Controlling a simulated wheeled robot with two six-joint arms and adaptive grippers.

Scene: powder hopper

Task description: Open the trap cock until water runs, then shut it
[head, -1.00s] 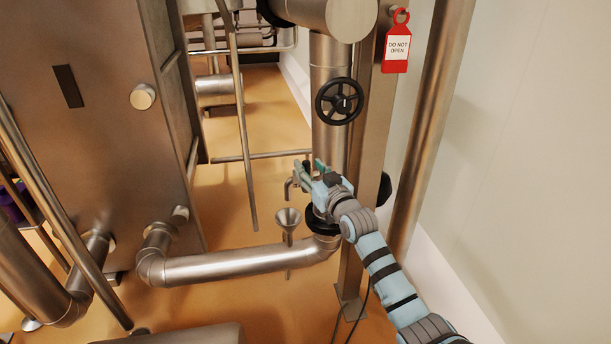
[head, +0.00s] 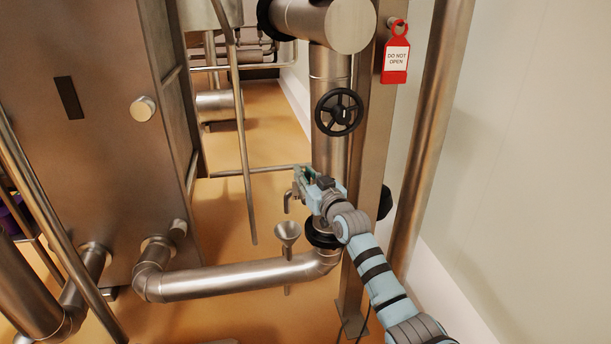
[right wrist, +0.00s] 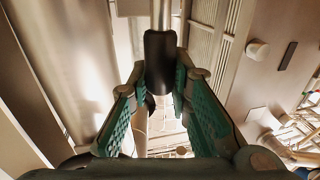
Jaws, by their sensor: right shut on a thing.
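The trap cock's bent metal spout (head: 288,200) shows in the head view, low beside the vertical pipe. It points down above a metal funnel (head: 287,234). I see no water between spout and funnel. My right gripper (head: 301,178) is at the cock, just above and right of the spout. In the right wrist view, the cock's black lever grip (right wrist: 160,62) stands between the green finger pads of the right gripper (right wrist: 163,95), which is shut on it. The gripper hides most of the cock body in the head view. My left gripper is not in view.
A black handwheel (head: 339,112) sits on the pipe above my gripper. A red "do not open" tag (head: 396,60) hangs on the right. A thick horizontal pipe (head: 230,280) runs below the funnel. A large steel cabinet (head: 100,150) stands left, with open floor between.

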